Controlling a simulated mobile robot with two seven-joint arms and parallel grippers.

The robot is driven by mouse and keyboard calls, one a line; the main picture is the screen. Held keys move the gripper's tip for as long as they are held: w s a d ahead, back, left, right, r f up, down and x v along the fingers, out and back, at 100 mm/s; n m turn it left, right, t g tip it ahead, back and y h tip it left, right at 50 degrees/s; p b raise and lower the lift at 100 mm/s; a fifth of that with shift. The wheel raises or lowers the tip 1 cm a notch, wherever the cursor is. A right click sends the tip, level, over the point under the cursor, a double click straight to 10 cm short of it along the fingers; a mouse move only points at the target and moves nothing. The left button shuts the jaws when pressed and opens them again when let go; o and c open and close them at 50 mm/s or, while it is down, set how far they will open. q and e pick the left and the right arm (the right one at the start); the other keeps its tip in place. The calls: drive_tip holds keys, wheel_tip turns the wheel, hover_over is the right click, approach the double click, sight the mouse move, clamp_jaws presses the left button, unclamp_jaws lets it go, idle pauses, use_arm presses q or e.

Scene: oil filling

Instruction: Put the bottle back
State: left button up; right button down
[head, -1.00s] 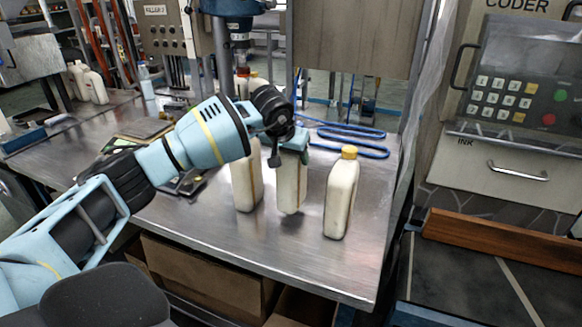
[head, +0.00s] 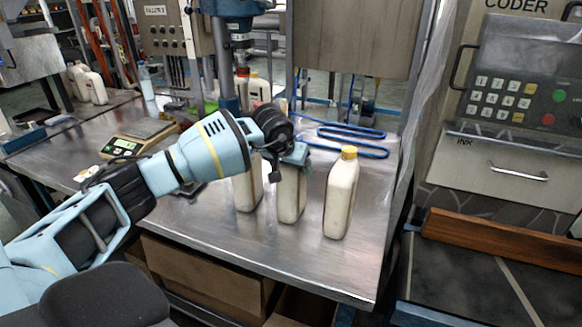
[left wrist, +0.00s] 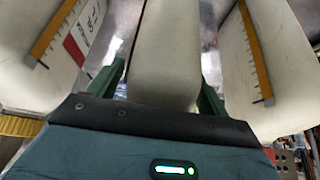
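Three cream bottles stand in a row at the front of the metal table in the head view. The middle bottle (head: 290,192) is upright, with its base at or very near the tabletop. My left gripper (head: 290,155) is at its top and hides its cap. In the left wrist view, the green fingers (left wrist: 163,88) lie along both sides of this bottle (left wrist: 165,50) and appear shut on it. The left bottle (head: 246,190) is partly hidden by my arm. The right bottle (head: 341,195) has a yellow cap. My right gripper is not in view.
A scale (head: 138,138) sits on the table (head: 240,245) at left. Blue tubing (head: 345,142) lies behind the bottles. More bottles (head: 92,86) stand at the back left. The coder machine (head: 525,90) is at right. The table's front strip is clear.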

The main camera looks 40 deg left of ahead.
use_arm(q)
drive_tip(key=v, duration=1.2)
drive_tip(key=shift+p, duration=0.3)
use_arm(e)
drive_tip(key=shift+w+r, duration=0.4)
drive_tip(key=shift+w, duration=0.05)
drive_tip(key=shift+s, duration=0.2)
